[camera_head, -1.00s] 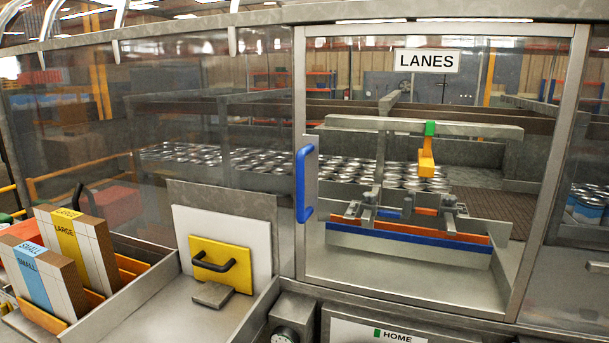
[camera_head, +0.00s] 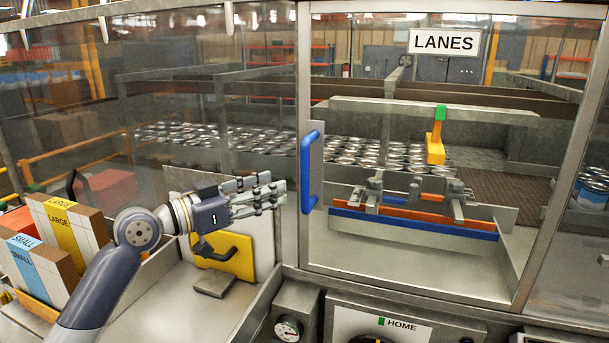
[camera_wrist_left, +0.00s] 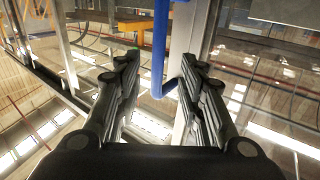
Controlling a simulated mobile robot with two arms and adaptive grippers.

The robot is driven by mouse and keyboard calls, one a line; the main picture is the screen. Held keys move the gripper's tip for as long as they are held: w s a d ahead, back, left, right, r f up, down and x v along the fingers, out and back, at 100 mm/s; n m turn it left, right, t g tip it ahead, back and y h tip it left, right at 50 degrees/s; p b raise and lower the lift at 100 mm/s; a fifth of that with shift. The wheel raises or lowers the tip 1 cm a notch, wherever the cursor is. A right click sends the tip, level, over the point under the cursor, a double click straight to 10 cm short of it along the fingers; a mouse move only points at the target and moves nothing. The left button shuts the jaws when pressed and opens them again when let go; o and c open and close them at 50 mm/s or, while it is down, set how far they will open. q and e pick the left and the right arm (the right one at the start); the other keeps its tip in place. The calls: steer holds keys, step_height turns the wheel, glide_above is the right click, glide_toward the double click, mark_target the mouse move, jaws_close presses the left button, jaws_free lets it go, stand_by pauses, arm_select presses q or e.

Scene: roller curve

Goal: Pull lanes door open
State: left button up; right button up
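The lanes door (camera_head: 503,236) is a clear panel in a metal frame under a white LANES sign (camera_head: 444,42); it looks shut. Its blue vertical handle (camera_head: 306,172) is on the door's left edge. My left gripper (camera_head: 281,192) is just left of the handle, pointing right toward it, with a small gap in the head view. In the left wrist view the two fingers (camera_wrist_left: 157,64) are apart, and the blue handle (camera_wrist_left: 160,48) shows between and beyond the fingertips. Nothing is gripped. My right gripper is in neither view.
A yellow plate with a black handle (camera_head: 228,256) is below and partly behind my left gripper. SMALL and LARGE boxes (camera_head: 62,235) stand in a tray at left. A gauge (camera_head: 288,328) and a HOME panel (camera_head: 385,328) lie below the door. Several cans (camera_head: 180,133) sit behind the glass.

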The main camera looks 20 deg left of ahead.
arm_select(q)
steer(key=p, duration=0.4)
glide_above(305, 204)
steer(key=shift+w+a, duration=0.25)
steer(key=shift+a, duration=0.15)
steer(key=shift+w+d, duration=0.25)
jaws_close()
